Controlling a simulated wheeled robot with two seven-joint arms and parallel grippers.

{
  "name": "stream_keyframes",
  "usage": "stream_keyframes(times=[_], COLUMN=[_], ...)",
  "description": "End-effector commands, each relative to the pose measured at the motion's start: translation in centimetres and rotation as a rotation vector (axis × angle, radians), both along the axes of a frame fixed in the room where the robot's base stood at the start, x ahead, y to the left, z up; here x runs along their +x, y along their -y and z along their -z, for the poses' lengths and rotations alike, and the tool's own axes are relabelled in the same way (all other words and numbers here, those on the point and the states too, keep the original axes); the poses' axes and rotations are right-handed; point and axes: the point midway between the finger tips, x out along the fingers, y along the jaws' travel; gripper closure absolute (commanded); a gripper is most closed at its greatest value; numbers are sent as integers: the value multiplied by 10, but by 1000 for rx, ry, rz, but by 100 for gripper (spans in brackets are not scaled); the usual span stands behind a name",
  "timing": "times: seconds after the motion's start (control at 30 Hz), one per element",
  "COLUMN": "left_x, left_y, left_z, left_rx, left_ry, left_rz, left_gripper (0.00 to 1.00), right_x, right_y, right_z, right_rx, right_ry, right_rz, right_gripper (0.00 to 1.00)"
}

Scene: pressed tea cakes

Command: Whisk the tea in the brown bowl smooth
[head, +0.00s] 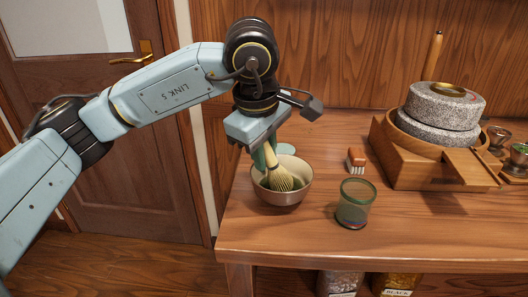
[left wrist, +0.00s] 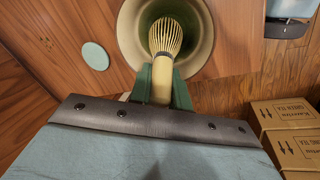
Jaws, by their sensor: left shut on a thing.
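The brown bowl (head: 281,194) stands near the left end of the wooden table. A pale bamboo whisk (head: 280,179) is inside the bowl, its tines pointing down. My left gripper (head: 268,155) is over the bowl and shut on the whisk's handle. In the left wrist view the whisk (left wrist: 165,38) sticks out between the green fingers (left wrist: 162,88) into the bowl (left wrist: 205,45). The whisk's tines hide part of the bowl's inside, and I cannot tell how smooth the tea is. My right gripper is in neither view.
A green-tinted glass (head: 356,204) stands right of the bowl. A small brush (head: 356,160) lies behind it. A stone mill (head: 443,107) sits in a wooden base at the right. A pale green disc (left wrist: 95,56) lies beside the bowl. Cardboard boxes (left wrist: 290,130) are lower down.

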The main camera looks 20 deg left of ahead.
Motion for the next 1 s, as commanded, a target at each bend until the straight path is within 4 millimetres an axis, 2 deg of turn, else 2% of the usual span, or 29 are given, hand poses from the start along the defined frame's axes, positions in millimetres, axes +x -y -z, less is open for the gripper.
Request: stream_keyframes(times=[0.17, 1.0], left_x=[0, -7], left_y=[-2, -26], left_z=[-5, -64], left_rx=[0, 0], left_ry=[1, 0], left_rz=[0, 0], left_gripper=[100, 100], right_x=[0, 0], right_y=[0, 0], right_z=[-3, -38], right_rx=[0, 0], right_ry=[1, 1], right_rz=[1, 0], right_gripper=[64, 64])
